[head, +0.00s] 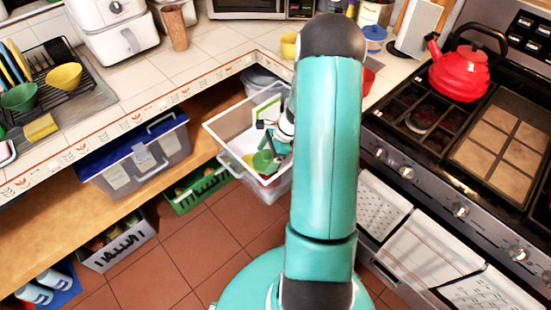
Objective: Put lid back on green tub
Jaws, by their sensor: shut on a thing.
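My gripper (272,143) is over the open white bin (222,130) at the centre, partly hidden by my own teal arm. It is shut on a small green piece (263,161), which looks like a lid or the tub, but at this size I cannot tell which. The green piece is inside or just above the bin. A white sheet-like piece with a green edge (267,109) stands at the back of the bin. I cannot make out a separate green tub with certainty.
A red kettle (459,74) stands on the stove at right. A blue-lidded tub (374,36) stands on the counter behind my arm. A blue-lidded crate (140,158) and a green basket (200,188) are on the left, under the counter.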

